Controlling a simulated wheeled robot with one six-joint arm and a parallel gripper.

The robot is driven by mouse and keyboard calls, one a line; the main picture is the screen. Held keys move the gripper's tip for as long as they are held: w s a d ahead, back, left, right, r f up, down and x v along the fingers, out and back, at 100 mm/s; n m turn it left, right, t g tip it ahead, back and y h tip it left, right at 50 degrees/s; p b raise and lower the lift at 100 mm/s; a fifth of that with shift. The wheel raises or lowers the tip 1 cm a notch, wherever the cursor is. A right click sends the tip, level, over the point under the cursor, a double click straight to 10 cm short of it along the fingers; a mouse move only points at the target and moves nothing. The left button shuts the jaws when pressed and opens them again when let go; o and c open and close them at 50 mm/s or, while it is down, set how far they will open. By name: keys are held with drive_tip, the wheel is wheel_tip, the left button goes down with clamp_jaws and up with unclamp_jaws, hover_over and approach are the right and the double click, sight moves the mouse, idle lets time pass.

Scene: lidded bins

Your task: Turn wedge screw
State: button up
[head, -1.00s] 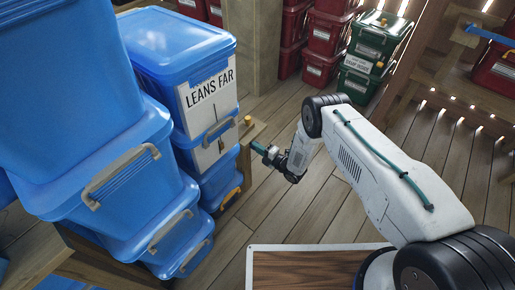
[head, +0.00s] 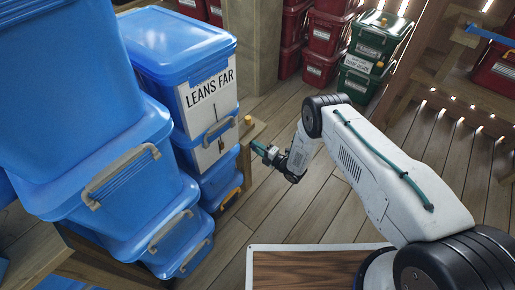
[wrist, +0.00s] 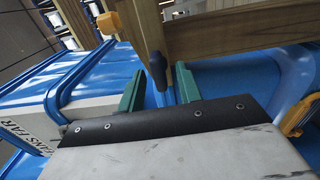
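A dark, rounded knob on a short stem (wrist: 157,68) sits against a wooden beam (wrist: 235,28) in the wrist view; it may be the wedge screw, but I cannot be sure. My gripper (wrist: 160,88) has two green fingers, spread apart with the dark knob between and beyond their tips. I see no finger touching it. An orange knob (wrist: 113,23) is at the beam's left end; an orange knob (head: 248,120) also shows on the wood beside the bins in the head view. There my gripper (head: 262,152) is just right of the blue stack.
A blue bin labelled "LEANS FAR" (head: 207,88) tops the stack beside my gripper. More blue bins (head: 120,185) stand close at left. Red bins (head: 322,45) and green bins (head: 370,55) stand at the back. The plank floor (head: 285,205) is open right of the stack.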

drive_tip(key=v, duration=0.7)
drive_tip(key=shift+s+d, duration=0.25)
drive_tip(key=shift+d, duration=0.1)
